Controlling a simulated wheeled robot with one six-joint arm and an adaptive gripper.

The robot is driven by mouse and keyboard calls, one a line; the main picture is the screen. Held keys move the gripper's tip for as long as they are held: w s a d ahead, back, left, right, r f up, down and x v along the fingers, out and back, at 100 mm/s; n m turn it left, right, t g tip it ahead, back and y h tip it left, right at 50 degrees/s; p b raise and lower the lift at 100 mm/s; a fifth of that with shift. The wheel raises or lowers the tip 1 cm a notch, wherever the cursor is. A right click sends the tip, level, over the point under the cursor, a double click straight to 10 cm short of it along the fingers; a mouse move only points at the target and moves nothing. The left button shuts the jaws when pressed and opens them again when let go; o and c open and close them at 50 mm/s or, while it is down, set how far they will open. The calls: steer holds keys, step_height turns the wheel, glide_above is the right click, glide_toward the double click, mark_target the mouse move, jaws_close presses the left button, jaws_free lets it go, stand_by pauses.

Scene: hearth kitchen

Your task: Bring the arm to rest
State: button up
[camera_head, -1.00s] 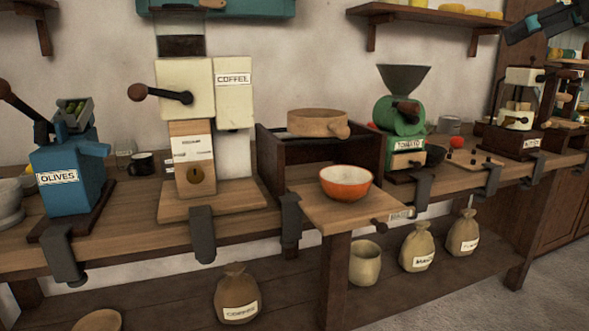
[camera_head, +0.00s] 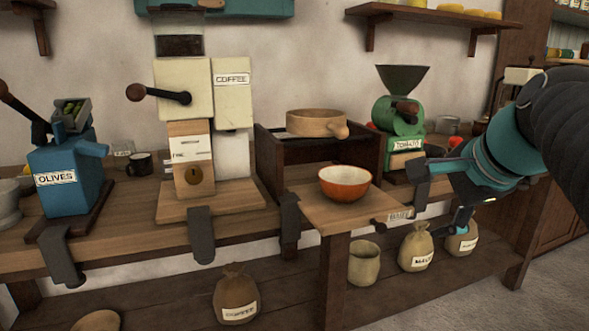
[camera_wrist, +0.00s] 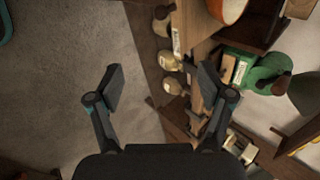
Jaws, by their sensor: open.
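My gripper (camera_head: 441,198) is at the right in the head view, in front of the bench edge near the green tomato mill. Its fingers are spread apart with nothing between them. In the wrist view my gripper (camera_wrist: 158,90) also shows open, with bare floor and the bench's edge beyond the fingers. My dark and teal arm reaches in from the right edge of the head view and hides part of the bench's right end.
The bench (camera_head: 130,225) carries an olives machine (camera_head: 68,180), a coffee grinder (camera_head: 190,120), a tomato mill (camera_head: 403,125) and an orange bowl (camera_head: 344,184) on a pull-out board. Sacks (camera_head: 416,246) stand on the lower shelf. Open floor (camera_head: 450,300) lies in front.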

steer(key=s+a+f+n+g, duration=0.1)
steer(key=s+f+n, duration=0.3)
steer(key=f, duration=0.3)
steer(key=s+a+f+n+h, duration=0.1)
steer(key=s+a+f+n, duration=0.1)
steer(key=s+f+n, duration=0.2)
steer(key=s+a+f+n+g, duration=0.1)
steer(key=s+a+f+n, duration=0.1)
steer(key=s+f+n, duration=0.2)
step_height(320, 180, down, 7)
steer(key=n, duration=0.3)
steer(key=shift+a+f+n+g+h, duration=0.2)
steer(key=shift+n+g+h, duration=0.1)
steer(key=shift+n+h, duration=0.1)
